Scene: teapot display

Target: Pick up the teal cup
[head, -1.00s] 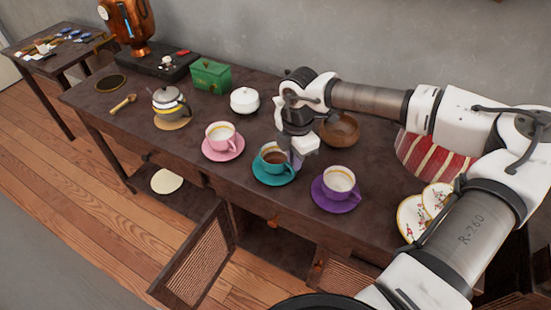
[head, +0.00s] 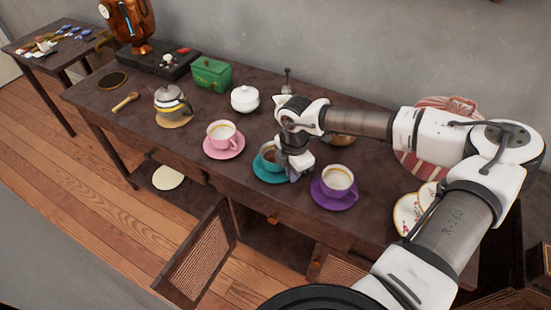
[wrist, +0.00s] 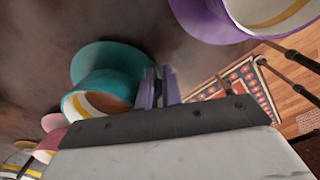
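The teal cup (head: 267,157) holds brown liquid and stands upright on its teal saucer (head: 270,178) at the table's front middle. My gripper (head: 294,176) points down at the cup's right side and hides part of the cup and saucer. In the wrist view, the teal cup (wrist: 84,98) lies left of my gripper's two greyish-purple fingers (wrist: 160,88). The fingers stand a little apart, with a narrow gap between them. The cup's handle is not clearly visible, so I cannot tell whether it is between the fingers.
A purple cup (head: 338,180) on a purple saucer stands close on the right. A pink cup (head: 221,134) on its saucer stands to the left. A white lidded pot (head: 244,99) is behind. A wooden bowl (head: 341,140) is partly hidden behind my arm.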

